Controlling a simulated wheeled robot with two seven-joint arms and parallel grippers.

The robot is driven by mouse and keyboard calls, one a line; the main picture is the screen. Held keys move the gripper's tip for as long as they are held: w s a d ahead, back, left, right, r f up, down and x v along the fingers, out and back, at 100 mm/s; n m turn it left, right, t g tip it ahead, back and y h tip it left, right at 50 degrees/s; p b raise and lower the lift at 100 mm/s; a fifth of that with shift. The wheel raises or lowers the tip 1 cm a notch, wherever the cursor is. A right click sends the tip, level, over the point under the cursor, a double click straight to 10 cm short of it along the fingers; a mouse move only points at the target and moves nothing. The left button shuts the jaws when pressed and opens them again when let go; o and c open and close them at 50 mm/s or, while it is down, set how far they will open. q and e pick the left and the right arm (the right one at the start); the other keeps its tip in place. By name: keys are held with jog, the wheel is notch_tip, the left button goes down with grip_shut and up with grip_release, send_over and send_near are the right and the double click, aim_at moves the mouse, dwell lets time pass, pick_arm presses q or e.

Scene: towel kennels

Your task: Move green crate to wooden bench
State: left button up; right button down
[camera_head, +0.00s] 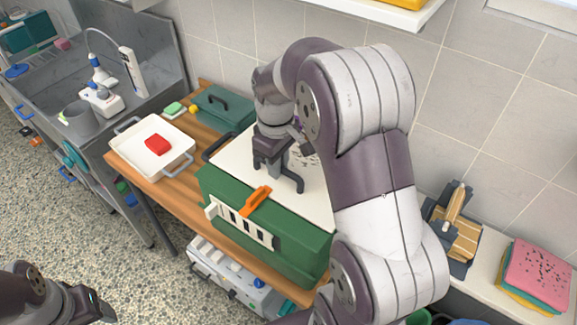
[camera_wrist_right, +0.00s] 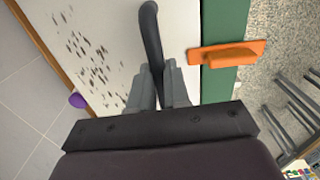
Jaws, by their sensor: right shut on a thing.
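The green crate (camera_head: 285,249), a box with a white top, an orange latch (camera_head: 258,200) and a slotted white front panel, is over the wooden bench (camera_head: 178,205). I cannot tell whether its base touches the wood. My right gripper (camera_head: 278,172) is above the white top. In the right wrist view, my right gripper (camera_wrist_right: 160,85) is shut on the dark curved handle (camera_wrist_right: 151,30), with the crate's green edge (camera_wrist_right: 222,85) and orange latch (camera_wrist_right: 235,54) beside it. My arm hides the crate's right end.
A white tray (camera_head: 127,157) with a red block (camera_head: 158,145) stands left of the crate. A teal box (camera_head: 222,107) is behind it. A grey-white case (camera_head: 230,278) is below the bench. A metal sink (camera_head: 60,70) is far left; folded cloths (camera_head: 537,272) lie at right.

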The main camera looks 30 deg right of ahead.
aim_at(266, 170)
jog(key=w, duration=0.1)
jog(key=w+f+p, duration=0.1)
jog(key=w, duration=0.1)
jog(key=w+f, duration=0.1)
jog(key=shift+w+a+f, duration=0.2)
jog(key=shift+w+a, duration=0.1)
jog(key=shift+a, duration=0.05)
jog(key=shift+f+p, duration=0.35)
jog(key=shift+p, duration=0.15)
notch_tip(266, 170, down, 3)
jog(key=shift+s+r+p, duration=0.15)
jog(key=shift+r+p, duration=0.05)
jog(key=shift+p, duration=0.3)
jog(key=shift+f, duration=0.35)
jog(key=c, duration=1.1)
grip_release()
